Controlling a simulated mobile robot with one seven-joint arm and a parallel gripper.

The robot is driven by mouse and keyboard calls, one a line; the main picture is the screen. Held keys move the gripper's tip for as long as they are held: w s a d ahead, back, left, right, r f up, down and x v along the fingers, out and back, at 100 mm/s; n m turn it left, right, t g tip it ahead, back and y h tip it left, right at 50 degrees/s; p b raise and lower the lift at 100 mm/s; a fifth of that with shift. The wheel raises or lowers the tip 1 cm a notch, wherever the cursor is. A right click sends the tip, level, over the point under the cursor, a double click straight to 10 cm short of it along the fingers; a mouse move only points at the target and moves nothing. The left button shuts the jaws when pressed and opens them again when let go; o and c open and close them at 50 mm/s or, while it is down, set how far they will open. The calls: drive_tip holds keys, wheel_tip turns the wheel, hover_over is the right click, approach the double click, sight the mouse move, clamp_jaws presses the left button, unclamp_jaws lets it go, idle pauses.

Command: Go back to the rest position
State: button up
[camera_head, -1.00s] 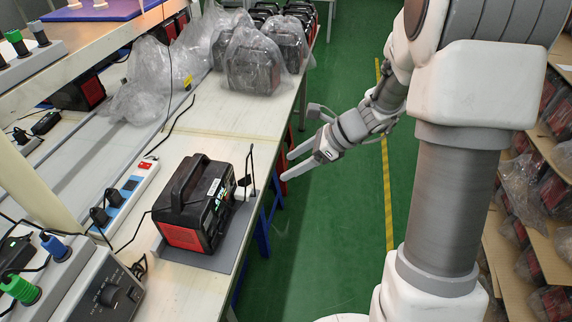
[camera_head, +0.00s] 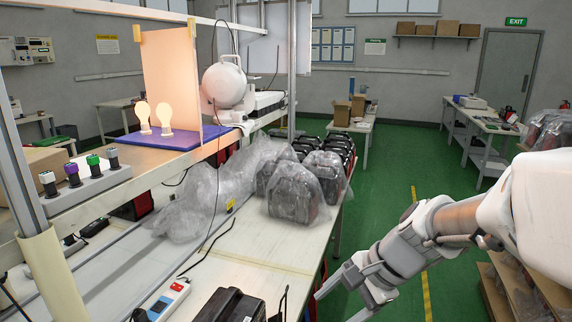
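My gripper (camera_head: 338,304) is at the lower middle of the head view, at the end of my arm coming in from the right. Its two grey fingers are spread apart with nothing between them. It is over the green floor, just right of the workbench edge. The black power station (camera_head: 231,306) sits on the bench at the bottom edge of the view, left of the gripper and apart from it. Only its top shows; the rest is cut off by the frame.
Plastic-wrapped power stations (camera_head: 296,190) stand farther back on the workbench (camera_head: 262,246). A white power strip (camera_head: 168,299) lies at the front left. Two lit bulbs (camera_head: 164,117) stand on the shelf. Cartons (camera_head: 520,300) are stacked at right. The green floor (camera_head: 390,165) is clear between.

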drive_tip(key=s+d+r+n+t+h+p, duration=0.3)
drive_tip(key=s+d+r+n+h, duration=0.2)
drive_tip(key=s+r+n, duration=0.5)
drive_tip(key=shift+s+d+n+h, duration=0.2)
drive_tip(key=shift+s+n+h, duration=0.2)
drive_tip(key=shift+s+n, duration=0.75)
drive_tip(key=shift+w, duration=0.15)
